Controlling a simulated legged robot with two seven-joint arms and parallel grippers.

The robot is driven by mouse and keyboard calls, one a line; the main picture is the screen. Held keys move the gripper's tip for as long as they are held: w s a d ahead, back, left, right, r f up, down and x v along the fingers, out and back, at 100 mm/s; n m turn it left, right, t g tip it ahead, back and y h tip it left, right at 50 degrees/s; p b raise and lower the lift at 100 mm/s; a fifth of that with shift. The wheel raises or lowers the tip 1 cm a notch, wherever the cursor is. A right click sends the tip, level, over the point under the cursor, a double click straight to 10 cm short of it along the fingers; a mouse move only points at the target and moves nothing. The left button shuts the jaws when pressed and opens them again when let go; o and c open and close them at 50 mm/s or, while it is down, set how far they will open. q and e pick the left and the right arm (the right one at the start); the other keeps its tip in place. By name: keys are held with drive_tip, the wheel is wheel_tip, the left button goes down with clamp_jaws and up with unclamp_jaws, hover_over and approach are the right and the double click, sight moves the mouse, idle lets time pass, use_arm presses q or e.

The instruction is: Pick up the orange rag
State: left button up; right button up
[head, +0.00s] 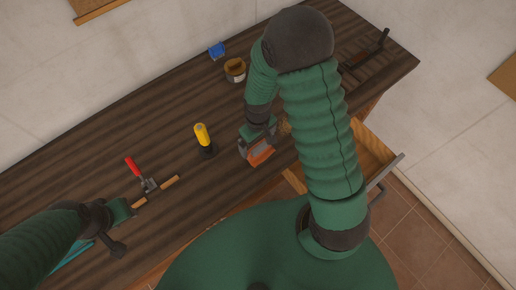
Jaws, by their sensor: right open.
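The orange rag (262,156) lies on the dark wooden workbench near its front edge, and only a small patch of it shows. My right gripper (254,151) is open and right over the rag, with the jaws around or just above it. I cannot tell whether they touch it. The gripper and wrist hide part of the rag. My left gripper (115,236) is at the lower left over the bench, away from the rag. Its fingers are too unclear to tell open from shut.
The bench (90,190) holds a red-handled tool (140,173), a yellow-and-black tool (204,138), a tape roll (235,69), a blue item (217,50) and a dark long tool (366,50). An open wooden drawer (371,150) juts out at the right front.

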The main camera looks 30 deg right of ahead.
sight(258, 147)
wheel_tip(258, 147, down, 4)
drive_tip(key=shift+s+p, duration=0.15)
drive_tip(key=shift+p, duration=0.25)
use_arm(q)
drive_tip(key=shift+s+d+r, duration=0.1)
drive_tip(key=shift+s+r, duration=0.2)
drive_tip(key=shift+r, duration=0.4)
use_arm(e)
drive_tip(key=shift+c, duration=0.3)
drive_tip(key=shift+c, duration=1.1)
drive_tip(key=c, duration=0.8)
